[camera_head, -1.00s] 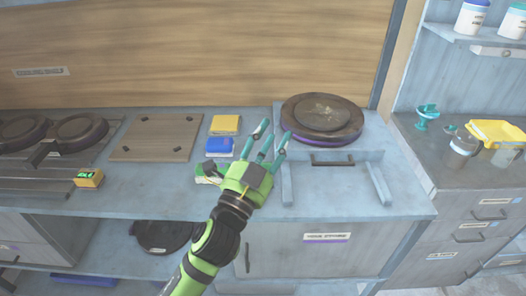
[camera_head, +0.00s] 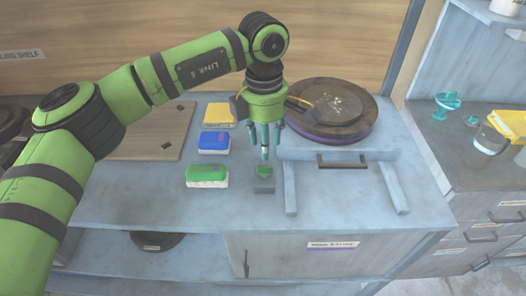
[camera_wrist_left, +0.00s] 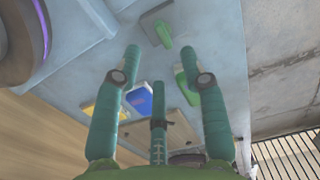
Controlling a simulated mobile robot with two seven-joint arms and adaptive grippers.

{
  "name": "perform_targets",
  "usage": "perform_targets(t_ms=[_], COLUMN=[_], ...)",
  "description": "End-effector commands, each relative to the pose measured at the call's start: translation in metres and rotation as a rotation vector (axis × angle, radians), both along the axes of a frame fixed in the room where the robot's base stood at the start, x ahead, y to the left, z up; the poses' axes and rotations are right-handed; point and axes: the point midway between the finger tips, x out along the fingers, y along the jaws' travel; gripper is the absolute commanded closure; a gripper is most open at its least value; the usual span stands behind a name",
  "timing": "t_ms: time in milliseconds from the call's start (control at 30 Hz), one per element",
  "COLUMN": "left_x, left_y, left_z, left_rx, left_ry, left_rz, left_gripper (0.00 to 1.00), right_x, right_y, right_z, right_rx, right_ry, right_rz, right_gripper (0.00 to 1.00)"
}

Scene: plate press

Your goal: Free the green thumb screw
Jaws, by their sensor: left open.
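The green thumb screw (camera_head: 263,170) sits on a small grey block (camera_head: 263,186) on the counter, in front of the round plate press. In the left wrist view the screw (camera_wrist_left: 165,34) shows near the top centre, on its grey block (camera_wrist_left: 151,20). My left gripper (camera_head: 266,150) points down just above and behind the screw in the head view. Its teal fingers are spread and empty; in the left wrist view the gripper (camera_wrist_left: 163,60) shows the screw beyond its fingertips, with a gap. My right gripper is not in view.
A green-and-white sponge (camera_head: 207,175), a blue one (camera_head: 214,142) and a yellow one (camera_head: 220,115) lie left of the screw. The dark round plate (camera_head: 345,108) and a raised rail with a black handle (camera_head: 342,164) stand right. The front counter is clear.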

Motion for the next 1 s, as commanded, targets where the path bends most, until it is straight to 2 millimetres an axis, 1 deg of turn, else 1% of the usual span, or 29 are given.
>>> perform_targets(t_ms=[33,133,400,500,633,867,900,967,1000], left_x=[0.002,0.002,0.001,0.001,0.001,0.002,0.002,0.002,0.001], left_y=[0.005,0.007,0.006,0.006,0.005,0.005,0.005,0.005,0.005], left_z=[0.000,-0.008,-0.048,-0.059,-0.067,-0.068,-0.068,-0.068,-0.068], left_rx=[0.022,0.030,0.026,0.025,0.023,0.022,0.022,0.022,0.022], left_ry=[-0.006,-0.005,-0.002,-0.003,-0.005,-0.006,-0.006,-0.005,-0.005], left_rz=[0.004,0.005,0.004,0.004,0.004,0.003,0.003,0.003,0.003], left_gripper=[0.57,0.57,0.57,0.57,0.57,0.57,0.66,0.90,1.00], right_x=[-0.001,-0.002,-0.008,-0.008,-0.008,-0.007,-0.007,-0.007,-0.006], right_y=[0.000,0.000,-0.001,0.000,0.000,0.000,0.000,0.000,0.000], right_z=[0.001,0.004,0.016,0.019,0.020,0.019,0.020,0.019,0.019], right_rx=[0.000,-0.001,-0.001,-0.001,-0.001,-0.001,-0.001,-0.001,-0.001], right_ry=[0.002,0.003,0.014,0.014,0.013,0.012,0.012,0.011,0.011], right_rz=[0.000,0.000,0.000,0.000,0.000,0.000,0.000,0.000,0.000], right_gripper=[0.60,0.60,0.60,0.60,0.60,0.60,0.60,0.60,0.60])
